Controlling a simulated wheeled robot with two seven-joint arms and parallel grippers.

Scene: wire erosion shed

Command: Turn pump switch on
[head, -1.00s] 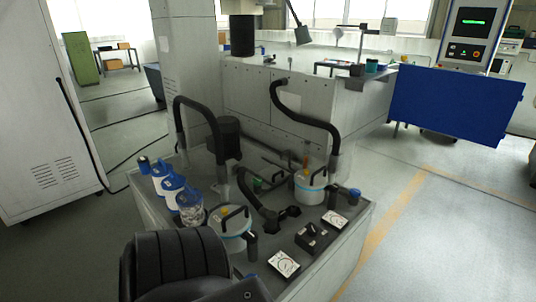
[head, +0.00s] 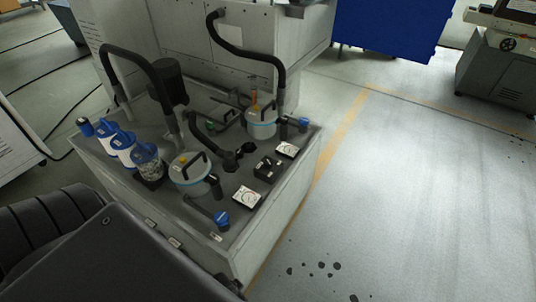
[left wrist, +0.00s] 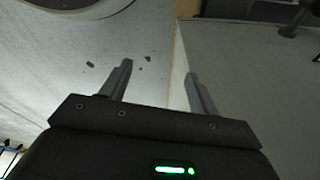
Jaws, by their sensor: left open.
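The pump switch looks to be the small black box with a raised handle (head: 268,168) on top of the grey tank unit (head: 262,232), between two white dial gauges. Its handle position is too small to read. The left wrist view does not clearly show it. My left gripper (left wrist: 160,74) is open and empty in the left wrist view, with floor and a pale grey surface beyond its fingers. In the head view only dark parts of my arm show at the lower left; the gripper itself is hidden. My right gripper is in neither view.
The gauges (head: 287,149) (head: 247,196) flank the switch. A blue-handled valve (head: 221,219), white filter canisters (head: 190,173), blue-capped bottles (head: 122,148) and black hoses (head: 250,54) crowd the tank top. Open floor (head: 400,190) with dark spots lies to the right.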

